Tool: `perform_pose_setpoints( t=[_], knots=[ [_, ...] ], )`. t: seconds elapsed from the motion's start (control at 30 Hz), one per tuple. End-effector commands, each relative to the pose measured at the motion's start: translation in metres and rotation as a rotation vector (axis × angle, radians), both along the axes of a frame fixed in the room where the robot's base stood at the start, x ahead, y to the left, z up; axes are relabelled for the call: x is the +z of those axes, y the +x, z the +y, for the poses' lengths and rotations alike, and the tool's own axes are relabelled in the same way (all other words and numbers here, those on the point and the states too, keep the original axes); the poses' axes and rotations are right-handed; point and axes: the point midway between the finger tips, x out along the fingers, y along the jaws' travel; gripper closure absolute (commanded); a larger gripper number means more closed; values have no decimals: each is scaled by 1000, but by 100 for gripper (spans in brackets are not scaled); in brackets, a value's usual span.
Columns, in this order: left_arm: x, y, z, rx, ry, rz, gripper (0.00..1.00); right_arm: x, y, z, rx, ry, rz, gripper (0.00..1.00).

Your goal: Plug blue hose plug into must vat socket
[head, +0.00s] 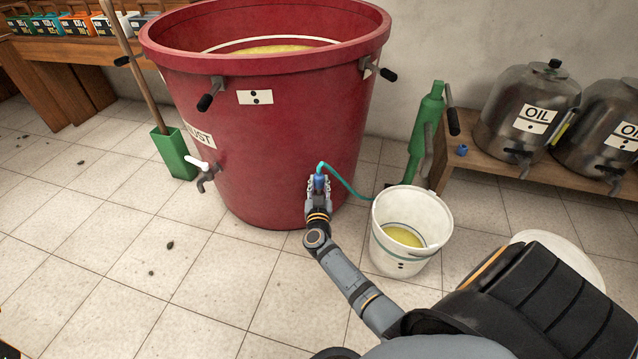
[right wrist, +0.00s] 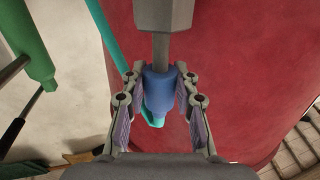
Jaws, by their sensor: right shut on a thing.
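The blue hose plug (head: 319,183) is held at the lower front of the red must vat (head: 290,130). My right gripper (head: 319,190) is shut on it. In the right wrist view the plug (right wrist: 158,92) sits between the two fingers (right wrist: 160,105). A grey stem (right wrist: 161,52) runs from its far end to a grey block (right wrist: 163,14) in front of the red wall. I cannot tell whether plug and socket are joined. The teal hose (head: 345,187) bends away from the plug to the right. My left gripper is not in view.
A white bucket (head: 383,225) with yellow liquid stands right of my right arm. A green pump (head: 425,130) stands behind it. Oil cans (head: 510,105) stand on a wooden bench (head: 490,165). A tap (head: 204,173) juts from the vat's left. The floor at left is mostly clear.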

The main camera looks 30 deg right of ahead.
Motion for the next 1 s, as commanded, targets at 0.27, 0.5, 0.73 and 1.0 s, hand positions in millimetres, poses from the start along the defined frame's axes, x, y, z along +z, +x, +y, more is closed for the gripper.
perform_pose_setpoints(
  t=[0.27,0.5,0.73,1.0],
  knots=[
    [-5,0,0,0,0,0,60,-8,0,0,0,0,0,100],
    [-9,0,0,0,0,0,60,-14,0,0,0,-1,-1,100],
    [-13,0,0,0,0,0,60,-20,0,0,0,0,0,100],
    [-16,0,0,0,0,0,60,-25,0,0,0,0,0,68]
  ],
)
